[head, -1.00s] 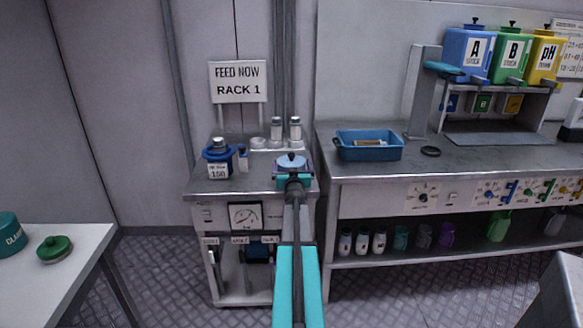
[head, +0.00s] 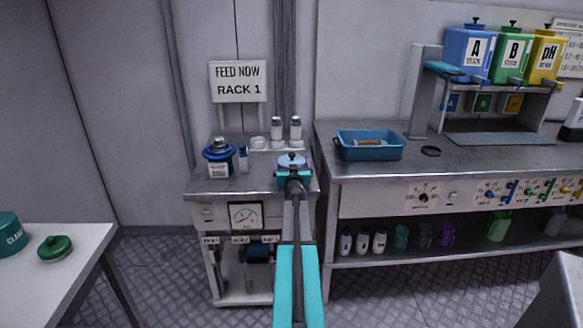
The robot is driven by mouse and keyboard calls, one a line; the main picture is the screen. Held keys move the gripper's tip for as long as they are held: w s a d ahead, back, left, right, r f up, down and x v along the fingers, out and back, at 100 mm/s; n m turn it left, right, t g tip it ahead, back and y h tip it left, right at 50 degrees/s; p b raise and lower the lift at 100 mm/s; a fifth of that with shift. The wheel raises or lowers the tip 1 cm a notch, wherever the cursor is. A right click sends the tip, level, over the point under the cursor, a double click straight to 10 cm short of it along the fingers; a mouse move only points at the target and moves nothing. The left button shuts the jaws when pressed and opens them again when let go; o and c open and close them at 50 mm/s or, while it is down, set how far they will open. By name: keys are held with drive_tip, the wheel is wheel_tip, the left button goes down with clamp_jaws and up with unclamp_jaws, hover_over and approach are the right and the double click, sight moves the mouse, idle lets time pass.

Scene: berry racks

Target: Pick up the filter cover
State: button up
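A round blue-grey cover with a small dark knob (head: 291,160), which looks like the filter cover, is at the right front of the metal-topped cart (head: 235,186) in the head view. My gripper (head: 293,176) is right at it, on its near side, with my teal arm reaching up from the bottom of the picture. The gripper body hides the lower part of the cover and the fingertips. I cannot tell whether the fingers are around the cover or only beside it, nor whether it is lifted.
A blue-lidded jar (head: 218,160) and a small vial (head: 243,158) stand left on the cart; two bottles (head: 277,131) stand behind. A bench with a blue tray (head: 370,146) adjoins at right. A green lid (head: 55,248) lies on the left table (head: 62,290).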

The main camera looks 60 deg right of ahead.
sight(292, 155)
drive_tip(key=shift+c, duration=1.4)
drive_tip(key=shift+r, duration=0.15)
drive_tip(key=shift+r, duration=0.6)
wheel_tip(292, 155, up, 2)
drive_tip(key=shift+r+p, duration=0.1)
drive_tip(key=shift+p, duration=0.65)
drive_tip(key=s+d+r+p+v, duration=0.1)
drive_tip(key=v, duration=1.5)
drive_tip(key=shift+s+r+p, duration=0.2)
drive_tip(key=shift+s+p, duration=0.1)
drive_tip(key=shift+p, duration=0.05)
drive_tip(key=shift+d, duration=0.1)
drive_tip(key=shift+w, duration=0.1)
